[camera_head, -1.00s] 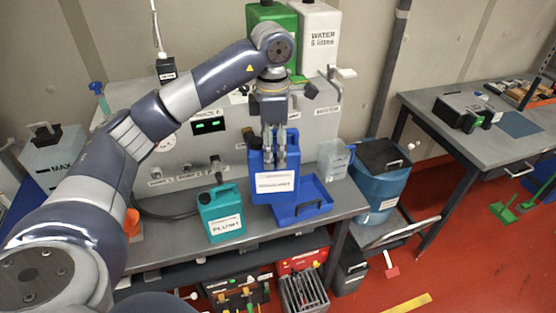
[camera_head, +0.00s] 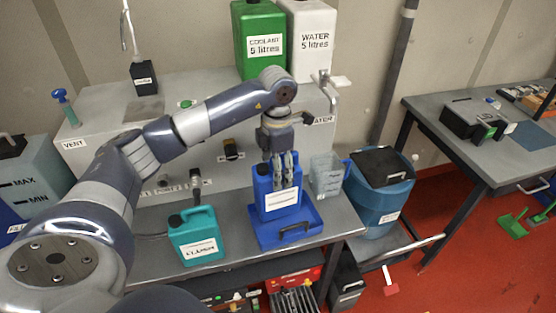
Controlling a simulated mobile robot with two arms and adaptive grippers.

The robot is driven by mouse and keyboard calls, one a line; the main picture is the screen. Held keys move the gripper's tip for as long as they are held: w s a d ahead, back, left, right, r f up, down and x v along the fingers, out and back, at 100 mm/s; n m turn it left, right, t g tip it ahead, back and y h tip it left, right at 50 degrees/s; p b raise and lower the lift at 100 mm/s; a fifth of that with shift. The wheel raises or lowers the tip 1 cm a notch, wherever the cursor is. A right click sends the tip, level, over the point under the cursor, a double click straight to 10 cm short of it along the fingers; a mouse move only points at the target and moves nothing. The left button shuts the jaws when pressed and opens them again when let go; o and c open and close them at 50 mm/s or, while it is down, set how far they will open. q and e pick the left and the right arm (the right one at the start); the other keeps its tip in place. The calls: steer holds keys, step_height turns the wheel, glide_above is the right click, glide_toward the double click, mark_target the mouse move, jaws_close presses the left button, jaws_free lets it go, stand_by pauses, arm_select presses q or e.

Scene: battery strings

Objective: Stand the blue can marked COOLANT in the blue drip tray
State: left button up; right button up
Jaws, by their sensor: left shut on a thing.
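The blue can (camera_head: 279,203) has a white label that is too blurred to read clearly. It is upright in the blue drip tray (camera_head: 303,239) on the grey bench. The can covers the back left part of the tray, and I cannot tell whether its base touches the tray floor. My left gripper (camera_head: 281,180) points down from above and is shut on the top of the can. The can's handle is mostly hidden by the fingers. My right gripper is not in view.
A teal can (camera_head: 195,236) stands left of the tray. A clear jug (camera_head: 326,175) stands behind it to the right, near a blue bin (camera_head: 379,187). A green tank (camera_head: 259,38) and a white tank (camera_head: 311,40) stand at the back. The bench edge is close in front.

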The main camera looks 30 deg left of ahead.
arm_select(q)
steer(key=shift+w, duration=0.25)
step_height(320, 180, down, 6)
steer(key=b, duration=0.3)
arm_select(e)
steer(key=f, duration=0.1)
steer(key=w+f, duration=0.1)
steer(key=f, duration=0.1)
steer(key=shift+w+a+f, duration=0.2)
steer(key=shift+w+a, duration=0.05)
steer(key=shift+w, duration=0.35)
arm_select(q)
steer(key=shift+f+b, duration=0.55)
steer(key=shift+b, duration=0.1)
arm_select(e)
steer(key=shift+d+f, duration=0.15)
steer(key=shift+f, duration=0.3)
arm_select(q)
steer(key=o, duration=1.5)
steer(key=shift+s, duration=0.2)
